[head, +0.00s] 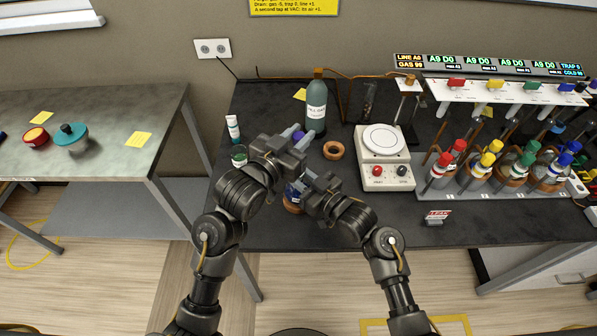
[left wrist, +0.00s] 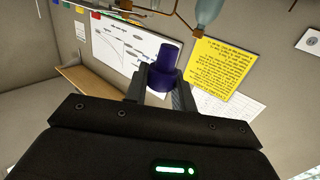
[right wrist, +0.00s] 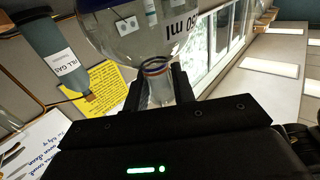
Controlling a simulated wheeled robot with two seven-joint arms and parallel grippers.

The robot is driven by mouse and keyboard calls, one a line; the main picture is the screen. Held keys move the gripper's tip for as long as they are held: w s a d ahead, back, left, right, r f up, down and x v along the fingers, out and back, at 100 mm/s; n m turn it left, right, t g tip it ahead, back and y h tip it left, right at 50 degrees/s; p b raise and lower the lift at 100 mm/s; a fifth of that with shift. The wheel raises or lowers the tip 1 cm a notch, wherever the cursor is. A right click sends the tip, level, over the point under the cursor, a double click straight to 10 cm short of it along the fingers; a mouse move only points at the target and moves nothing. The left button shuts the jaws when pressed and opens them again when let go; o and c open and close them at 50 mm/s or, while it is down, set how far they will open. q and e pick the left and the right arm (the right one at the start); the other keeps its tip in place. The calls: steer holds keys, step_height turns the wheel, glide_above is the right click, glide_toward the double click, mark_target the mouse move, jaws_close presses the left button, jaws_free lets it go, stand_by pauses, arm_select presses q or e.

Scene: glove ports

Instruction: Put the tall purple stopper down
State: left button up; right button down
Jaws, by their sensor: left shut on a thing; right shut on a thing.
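My left gripper (head: 292,140) is shut on the tall purple stopper (left wrist: 163,67), a dark purple plug with a narrower top and wider lower part. In the left wrist view it sits between the two fingers, clear of any surface there. In the head view the stopper is mostly hidden by the gripper, above the bench's left part. My right gripper (head: 306,184) is shut on the neck of a clear round flask (right wrist: 150,30) marked in ml. The flask's neck (right wrist: 157,72) shows between the fingers. In the head view the flask (head: 292,192) is partly covered by the gripper.
On the black bench (head: 270,105) stand a green gas bottle (head: 316,105), an empty cork ring (head: 333,150), a white hotplate (head: 383,165), a small tube (head: 233,128) and a green-topped jar (head: 239,156). A rack of coloured-capped flasks (head: 500,190) stands right. The front right of the bench is mostly clear.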

arm_select(q)
step_height(320, 180, down, 9)
stand_by(0.5)
steer(key=shift+f, duration=0.15)
steer(key=shift+f, duration=0.4)
steer(key=shift+a+f, duration=0.1)
steer(key=o, duration=0.9)
steer(key=shift+s+f, duration=0.1)
steer(key=shift+f, duration=0.15)
steer(key=shift+r, duration=0.2)
steer(key=v, duration=0.4)
steer(key=r+v, duration=0.1)
steer(key=v, duration=0.7)
steer(key=shift+r, duration=0.2)
